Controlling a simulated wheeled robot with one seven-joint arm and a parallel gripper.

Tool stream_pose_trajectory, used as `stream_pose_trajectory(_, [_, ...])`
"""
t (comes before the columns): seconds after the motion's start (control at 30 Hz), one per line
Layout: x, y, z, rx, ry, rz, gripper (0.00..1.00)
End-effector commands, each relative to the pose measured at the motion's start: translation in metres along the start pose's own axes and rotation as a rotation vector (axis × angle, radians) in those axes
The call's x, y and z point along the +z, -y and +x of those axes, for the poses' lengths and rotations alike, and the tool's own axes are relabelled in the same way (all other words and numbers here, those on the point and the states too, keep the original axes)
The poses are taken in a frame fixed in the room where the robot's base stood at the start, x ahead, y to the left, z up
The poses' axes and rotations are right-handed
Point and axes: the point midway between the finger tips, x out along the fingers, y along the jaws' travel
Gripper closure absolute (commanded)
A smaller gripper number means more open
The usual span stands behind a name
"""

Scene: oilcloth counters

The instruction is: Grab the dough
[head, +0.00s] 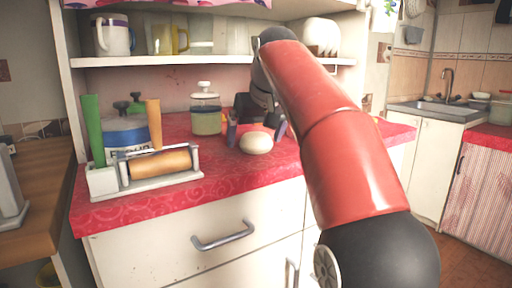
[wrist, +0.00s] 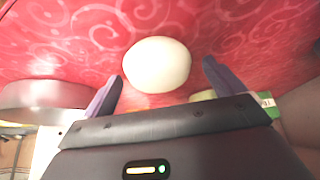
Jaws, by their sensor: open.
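The dough (head: 256,142) is a pale, rounded ball on the red patterned counter (head: 240,175), close to its front edge. In the wrist view the dough (wrist: 157,64) lies just beyond the fingertips, roughly centred between them. My gripper (head: 257,130) is open, with one finger on each side of the dough in the head view. In the wrist view the fingers of my gripper (wrist: 163,75) are spread wider than the dough, with a gap on both sides and nothing held.
A rolling pin (head: 160,164) on a white stand, with green and orange upright handles, is left on the counter. A lidded glass jar (head: 206,112) stands behind the dough to the left. A shelf (head: 200,60) with cups hangs above. The counter front of the dough is clear.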

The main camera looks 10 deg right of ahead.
Motion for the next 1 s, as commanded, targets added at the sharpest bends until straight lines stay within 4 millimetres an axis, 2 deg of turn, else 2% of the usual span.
stream_pose_trajectory(0.2, [0.0,0.0,0.001,0.0,-0.001,0.0,0.06])
stream_pose_trajectory(0.23, [0.0,0.0,0.001,0.0,-0.001,0.0,0.08])
stream_pose_trajectory(0.6, [0.0,0.0,0.001,0.001,-0.001,0.0,0.57])
stream_pose_trajectory(0.87, [-0.001,0.0,-0.001,0.001,-0.002,0.0,0.57])
stream_pose_trajectory(1.0, [-0.004,0.001,-0.009,0.001,-0.002,0.0,0.57])
